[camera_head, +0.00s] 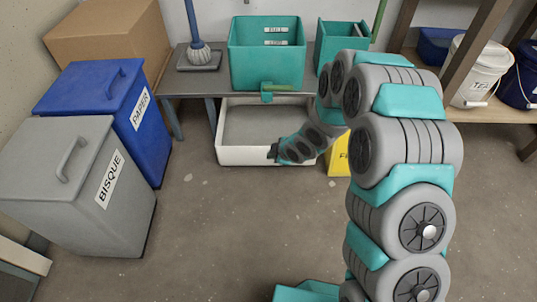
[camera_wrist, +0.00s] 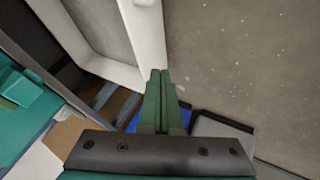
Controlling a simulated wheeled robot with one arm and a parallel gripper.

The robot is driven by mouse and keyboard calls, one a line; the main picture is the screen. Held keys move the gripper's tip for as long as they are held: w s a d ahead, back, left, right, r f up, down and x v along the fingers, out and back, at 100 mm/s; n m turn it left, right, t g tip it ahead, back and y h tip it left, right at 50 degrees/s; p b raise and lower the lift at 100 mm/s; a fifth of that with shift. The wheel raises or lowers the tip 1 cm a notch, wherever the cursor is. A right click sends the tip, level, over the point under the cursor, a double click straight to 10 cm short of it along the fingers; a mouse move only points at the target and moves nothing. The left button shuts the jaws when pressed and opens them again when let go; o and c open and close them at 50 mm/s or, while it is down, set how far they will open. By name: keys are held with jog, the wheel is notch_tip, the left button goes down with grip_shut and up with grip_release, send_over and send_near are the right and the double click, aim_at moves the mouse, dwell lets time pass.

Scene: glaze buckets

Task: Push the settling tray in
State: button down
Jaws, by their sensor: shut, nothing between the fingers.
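The settling tray (camera_head: 240,156) is a shallow white-walled tray with a grey floor, low under the grey table in the head view. It sticks out toward me from below the table edge. Its pale wall (camera_wrist: 148,38) also crosses the top of the wrist view. My gripper (camera_head: 273,152) is shut and empty, in front of the tray's near wall at its middle. In the wrist view the closed green fingertips (camera_wrist: 160,74) lie close beside the wall's outer side; I cannot tell whether they touch it.
The table (camera_head: 190,84) holds a large teal bucket (camera_head: 265,60) with a tap above the tray. A blue PAPER bin (camera_head: 100,105) and grey BISQUE bin (camera_head: 75,185) stand left. A yellow sign (camera_head: 339,160) stands right of the tray. The floor in front (camera_head: 220,235) is clear.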

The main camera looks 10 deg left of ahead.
send_near(258, 151)
notch_tip(258, 151, down, 4)
jog(key=s+a, duration=0.1)
jog(key=s, duration=0.1)
jog(key=shift+w+a+p, duration=0.2)
jog(key=shift+w+a, duration=0.1)
jog(key=shift+w, duration=0.65)
jog(key=shift+w+a+p, duration=0.2)
jog(key=shift+w+a, duration=0.1)
jog(key=shift+w, duration=0.6)
